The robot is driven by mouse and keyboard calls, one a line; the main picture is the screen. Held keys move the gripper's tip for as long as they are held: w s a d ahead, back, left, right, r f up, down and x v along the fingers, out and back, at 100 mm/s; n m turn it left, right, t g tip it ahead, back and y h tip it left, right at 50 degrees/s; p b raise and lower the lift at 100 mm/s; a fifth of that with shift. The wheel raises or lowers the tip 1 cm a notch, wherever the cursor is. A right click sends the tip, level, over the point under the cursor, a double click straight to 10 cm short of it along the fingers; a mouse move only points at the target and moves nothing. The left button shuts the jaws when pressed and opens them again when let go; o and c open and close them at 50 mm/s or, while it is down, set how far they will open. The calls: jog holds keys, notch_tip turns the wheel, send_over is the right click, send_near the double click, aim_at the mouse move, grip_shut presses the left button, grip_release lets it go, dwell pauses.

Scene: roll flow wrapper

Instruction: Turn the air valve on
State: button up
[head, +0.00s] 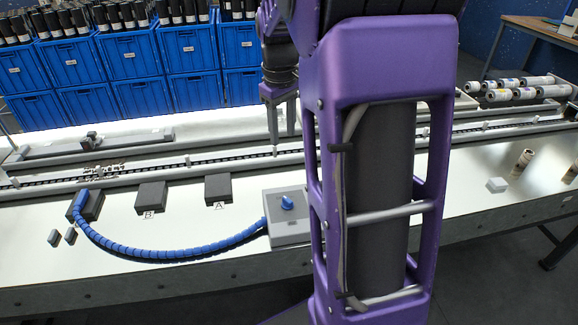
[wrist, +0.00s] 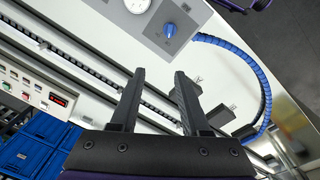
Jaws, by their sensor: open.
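The air valve is a blue knob (head: 287,203) on a light grey box (head: 284,231) at the front of the bench, partly hidden behind my purple arm in the head view. In the wrist view the blue knob (wrist: 170,30) shows on the box's face (wrist: 186,12) at the top, with a round gauge (wrist: 137,4) beside it. My gripper (head: 283,136) points down above the conveyor, behind the box in the head view. In the wrist view its two fingers (wrist: 159,75) are apart with nothing between them, and the knob lies beyond their tips.
A blue hose (head: 165,248) curves from the box to a dark block (head: 86,206) at left. Dark blocks labelled A (head: 218,188) and B (head: 151,196) stand on the bench. Blue crates (head: 130,63) line the back. White rolls (head: 513,94) lie at right.

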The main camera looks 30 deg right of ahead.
aim_at(286, 198)
jog(key=shift+g+y, duration=0.3)
jog(key=shift+g, duration=0.1)
jog(key=f, duration=0.6)
jog(key=s+f+b, duration=0.1)
jog(key=f, duration=0.5)
jog(key=f+b, duration=0.1)
jog(key=f, duration=0.5)
jog(key=shift+s+a+f, duration=0.1)
jog(key=shift+s+f, duration=0.15)
jog(key=shift+f, duration=0.1)
grip_shut()
